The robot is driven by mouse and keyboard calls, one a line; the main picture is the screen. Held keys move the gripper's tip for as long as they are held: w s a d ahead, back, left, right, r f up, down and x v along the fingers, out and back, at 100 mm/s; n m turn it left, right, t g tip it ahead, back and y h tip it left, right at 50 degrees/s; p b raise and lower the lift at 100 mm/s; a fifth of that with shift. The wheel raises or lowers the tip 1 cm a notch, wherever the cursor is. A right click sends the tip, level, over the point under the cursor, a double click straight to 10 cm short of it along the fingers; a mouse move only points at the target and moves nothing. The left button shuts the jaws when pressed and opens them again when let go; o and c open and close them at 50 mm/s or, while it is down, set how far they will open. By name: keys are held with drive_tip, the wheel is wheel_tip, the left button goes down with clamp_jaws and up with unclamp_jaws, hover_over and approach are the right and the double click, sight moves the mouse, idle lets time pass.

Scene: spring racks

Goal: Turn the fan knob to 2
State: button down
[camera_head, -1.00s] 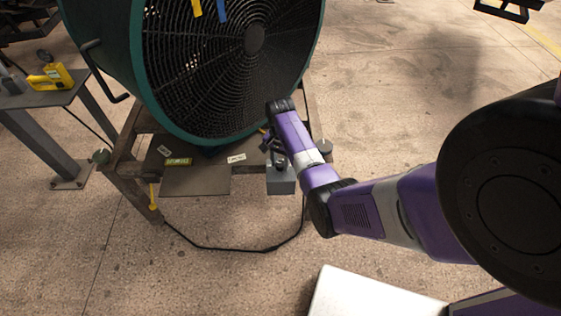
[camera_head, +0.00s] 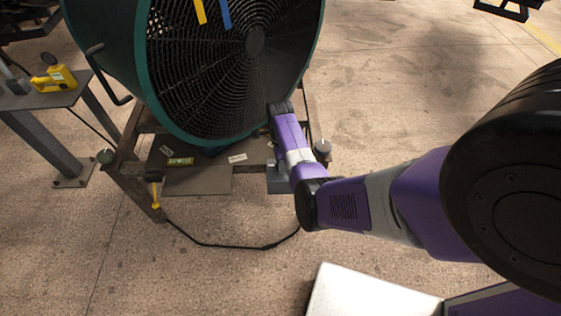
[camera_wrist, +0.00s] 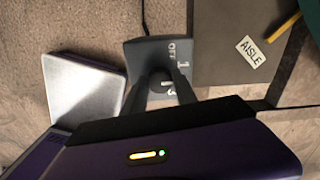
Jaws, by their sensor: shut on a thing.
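The fan knob (camera_wrist: 161,78) is a dark round knob on a grey control box (camera_wrist: 146,52), seen in the wrist view. The box face shows OFF and 1 to the right of the knob and a partly hidden digit below it. My gripper (camera_wrist: 160,76) has one finger on each side of the knob and is shut on it. The knob's pointer direction cannot be made out. In the head view the control box (camera_head: 277,182) hangs at the front of the fan stand, partly covered by my arm; the knob and fingers are hidden there.
The large green fan (camera_head: 165,110) stands behind the box on a brown metal stand (camera_head: 197,182). A black cable (camera_head: 235,249) loops on the floor. A side table (camera_head: 50,98) with a yellow device (camera_head: 55,79) is at left. Open floor lies to the right.

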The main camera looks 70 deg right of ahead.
drive_tip(key=shift+m, duration=2)
drive_tip(key=c, duration=1)
unclamp_jaws()
drive_tip(key=shift+o, duration=0.2)
drive_tip(key=shift+r+p, duration=0.3)
drive_tip(key=shift+r, duration=3.6)
